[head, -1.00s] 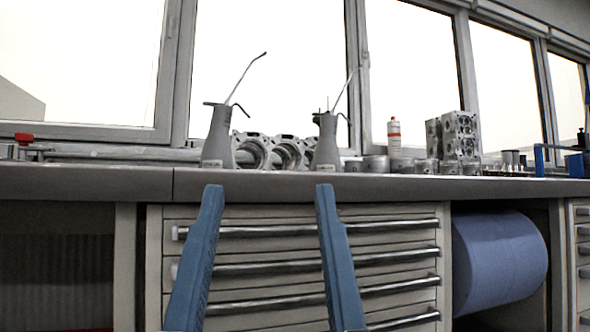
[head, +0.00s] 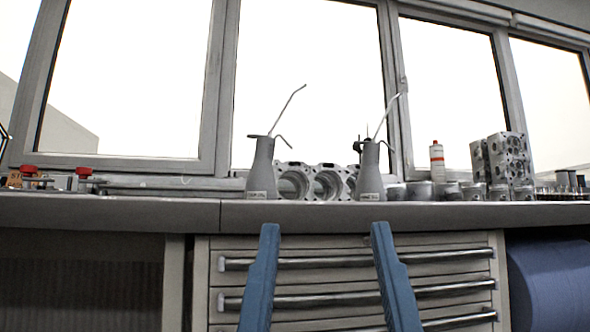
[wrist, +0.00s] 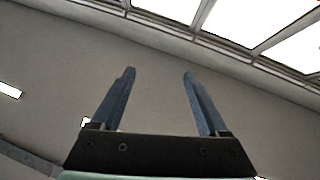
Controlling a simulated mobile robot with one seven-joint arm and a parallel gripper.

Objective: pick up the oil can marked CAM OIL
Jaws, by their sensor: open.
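Two grey oil cans with thin bent spouts stand upright on the workbench in the head view. The left oil can (head: 261,170) stands in front of the engine block's left end, and the right oil can (head: 371,173) stands at its right end. Each has a small label low on its body, too small to read, so I cannot tell which is marked CAM OIL. My gripper (head: 324,228) is open and empty, its two blue fingers in front of the drawers, with tips below the bench top and apart from both cans. In the wrist view my gripper (wrist: 158,72) points at the ceiling and windows.
The workbench (head: 120,212) has drawers (head: 350,281) under it. A grey engine block (head: 325,184) lies behind the cans. Right of them stand pistons (head: 420,191), a white bottle (head: 437,162) and a cylinder head (head: 503,160). Red-handled clamps (head: 84,174) lie far left. A blue roll (head: 552,283) sits under the bench.

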